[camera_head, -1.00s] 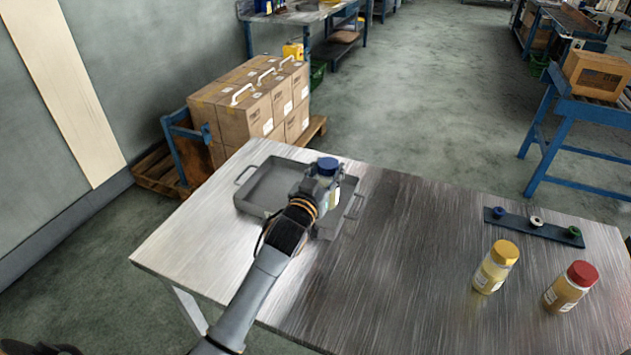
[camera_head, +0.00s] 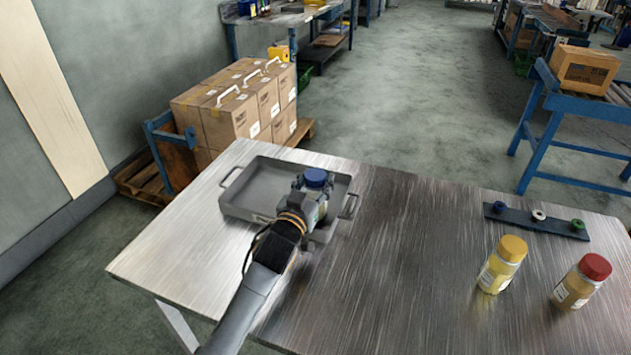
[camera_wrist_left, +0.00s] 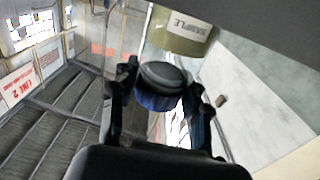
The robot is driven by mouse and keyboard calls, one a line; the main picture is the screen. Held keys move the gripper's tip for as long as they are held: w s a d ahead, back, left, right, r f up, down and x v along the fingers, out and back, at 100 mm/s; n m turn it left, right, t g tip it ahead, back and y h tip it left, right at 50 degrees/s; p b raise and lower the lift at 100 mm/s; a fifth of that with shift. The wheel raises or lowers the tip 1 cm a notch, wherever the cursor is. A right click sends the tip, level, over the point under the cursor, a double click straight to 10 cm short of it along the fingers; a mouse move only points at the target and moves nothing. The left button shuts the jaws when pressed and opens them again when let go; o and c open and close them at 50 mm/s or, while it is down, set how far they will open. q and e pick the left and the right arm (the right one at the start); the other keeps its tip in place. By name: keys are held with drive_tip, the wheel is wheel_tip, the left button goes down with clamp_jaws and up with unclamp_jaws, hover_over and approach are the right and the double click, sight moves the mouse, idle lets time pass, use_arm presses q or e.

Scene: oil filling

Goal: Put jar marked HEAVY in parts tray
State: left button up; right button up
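A jar with a blue lid (camera_head: 315,177) is between the fingers of my left gripper (camera_head: 311,196), over the right part of the grey parts tray (camera_head: 232,209). The wrist view shows the blue lid (camera_wrist_left: 158,88) with a finger close on each side, and the left gripper (camera_wrist_left: 162,98) looks shut on the jar. The jar's body is mostly hidden by the gripper, and no HEAVY marking is readable. I cannot tell whether its base touches the tray floor. My right gripper is not in view.
A yellow-lidded jar (camera_head: 502,265) and a red-lidded jar (camera_head: 581,282) stand at the table's right. Behind them lies a dark strip (camera_head: 512,214) with small round pieces. The table's middle (camera_head: 400,250) is clear. Stacked cartons (camera_head: 240,105) stand beyond the table.

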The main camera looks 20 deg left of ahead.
use_arm(q)
drive_tip(key=shift+o, duration=1.2)
drive_tip(key=shift+f, duration=0.1)
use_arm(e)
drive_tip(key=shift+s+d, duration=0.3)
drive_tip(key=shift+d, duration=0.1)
use_arm(q)
drive_tip(key=shift+r, duration=0.25)
drive_tip(key=s, duration=1.2)
drive_tip(key=shift+a, duration=0.2)
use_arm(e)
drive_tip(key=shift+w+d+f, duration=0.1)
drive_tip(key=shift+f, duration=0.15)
use_arm(q)
drive_tip(key=shift+f, duration=0.1)
